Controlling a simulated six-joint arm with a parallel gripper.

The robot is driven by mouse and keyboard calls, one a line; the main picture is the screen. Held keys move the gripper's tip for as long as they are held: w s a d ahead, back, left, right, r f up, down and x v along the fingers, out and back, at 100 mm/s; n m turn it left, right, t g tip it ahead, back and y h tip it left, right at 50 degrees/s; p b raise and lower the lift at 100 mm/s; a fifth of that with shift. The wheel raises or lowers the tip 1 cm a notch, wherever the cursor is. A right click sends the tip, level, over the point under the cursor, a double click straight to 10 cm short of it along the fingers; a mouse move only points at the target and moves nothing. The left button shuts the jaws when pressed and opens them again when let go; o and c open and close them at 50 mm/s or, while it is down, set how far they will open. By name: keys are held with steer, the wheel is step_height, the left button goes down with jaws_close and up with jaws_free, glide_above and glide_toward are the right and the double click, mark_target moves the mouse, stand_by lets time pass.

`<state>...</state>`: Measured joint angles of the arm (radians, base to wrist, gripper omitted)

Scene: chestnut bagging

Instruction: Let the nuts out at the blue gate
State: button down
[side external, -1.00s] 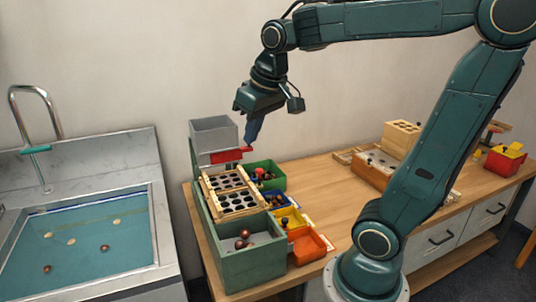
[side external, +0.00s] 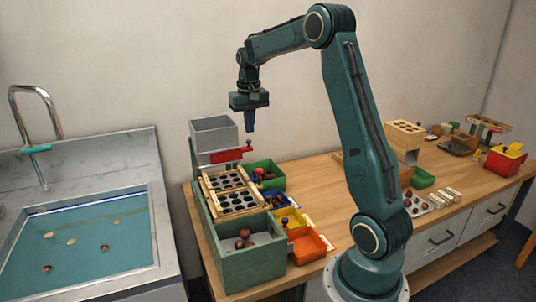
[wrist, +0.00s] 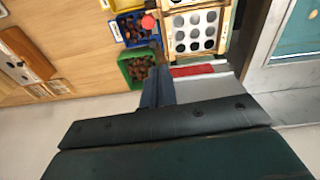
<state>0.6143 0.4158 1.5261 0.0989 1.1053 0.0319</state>
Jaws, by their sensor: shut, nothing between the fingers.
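My gripper (side external: 251,130) is shut and empty, pointing down above and just right of the grey hopper (side external: 214,133). Its fingers (wrist: 157,88) also show in the wrist view. A red gate piece (side external: 232,155) sits below the hopper; it shows as a red strip in the wrist view (wrist: 192,71). A blue bin (wrist: 130,27) stands beside the perforated tray (wrist: 194,31), with brown nuts in it. In the side view only a little of the blue bin shows between the green and yellow bins. I cannot make out a blue gate clearly.
The green bin (wrist: 135,68) holds brown nuts. A yellow bin (side external: 289,217) and an orange bin (side external: 308,246) stand nearer the front. A large green box (side external: 248,262) holds a few nuts. A water-filled sink (side external: 80,240) is left; wooden blocks and trays stand right.

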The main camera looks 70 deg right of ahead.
mark_target(255, 173)
steer(key=d+f, duration=0.2)
steer(key=shift+d+m, duration=0.3)
steer(key=shift+d, duration=0.05)
steer(key=f, duration=0.9)
steer(key=d+f, duration=0.1)
steer(key=f, duration=0.3)
steer(key=shift+w+f, duration=0.25)
steer(key=shift+f, duration=0.15)
steer(key=shift+f, duration=2.05)
